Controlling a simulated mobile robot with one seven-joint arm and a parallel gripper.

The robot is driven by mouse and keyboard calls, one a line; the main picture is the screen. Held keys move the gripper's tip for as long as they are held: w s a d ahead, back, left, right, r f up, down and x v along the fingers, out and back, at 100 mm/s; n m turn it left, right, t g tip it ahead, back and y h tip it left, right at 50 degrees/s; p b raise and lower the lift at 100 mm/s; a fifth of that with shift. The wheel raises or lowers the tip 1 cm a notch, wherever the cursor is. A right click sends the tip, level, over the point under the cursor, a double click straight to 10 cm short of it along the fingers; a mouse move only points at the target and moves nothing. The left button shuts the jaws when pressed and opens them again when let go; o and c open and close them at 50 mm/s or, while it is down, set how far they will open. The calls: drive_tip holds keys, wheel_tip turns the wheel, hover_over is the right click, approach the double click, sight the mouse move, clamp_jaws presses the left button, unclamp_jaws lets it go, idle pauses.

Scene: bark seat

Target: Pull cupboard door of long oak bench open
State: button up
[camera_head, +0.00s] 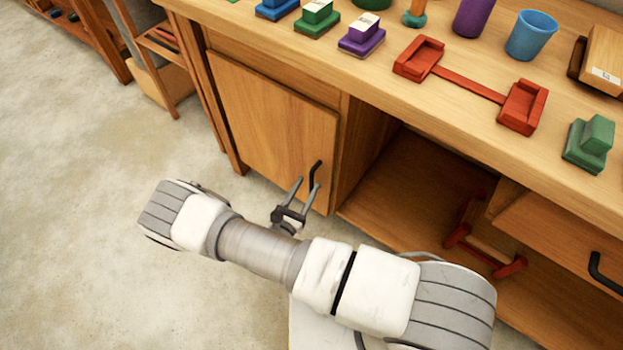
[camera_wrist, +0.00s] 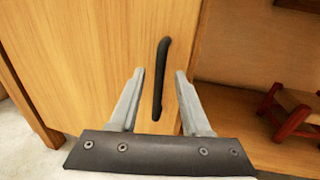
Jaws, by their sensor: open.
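The long oak bench (camera_head: 560,190) runs across the head view. Its cupboard door (camera_head: 262,120) is a flat wooden panel at the left and looks closed. A black vertical bar handle (camera_head: 315,175) sits near the door's right edge. My gripper (camera_head: 306,191) is open and empty just in front of the door, close to the handle. In the wrist view the door (camera_wrist: 95,60) fills the left and middle. The handle (camera_wrist: 160,80) stands beyond and between my two fingertips (camera_wrist: 160,74), its lower part in the gap. I cannot tell whether the fingers reach around it; no contact shows.
An open compartment right of the door holds a red-ended wooden item (camera_head: 485,240). A drawer with a black handle (camera_head: 605,272) is at the far right. Blocks, cups and a red clamp-like piece (camera_head: 470,85) stand on top. Floor (camera_head: 80,200) at left is clear.

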sight(310, 180)
drive_tip(key=shift+x, duration=1.9)
clamp_jaws()
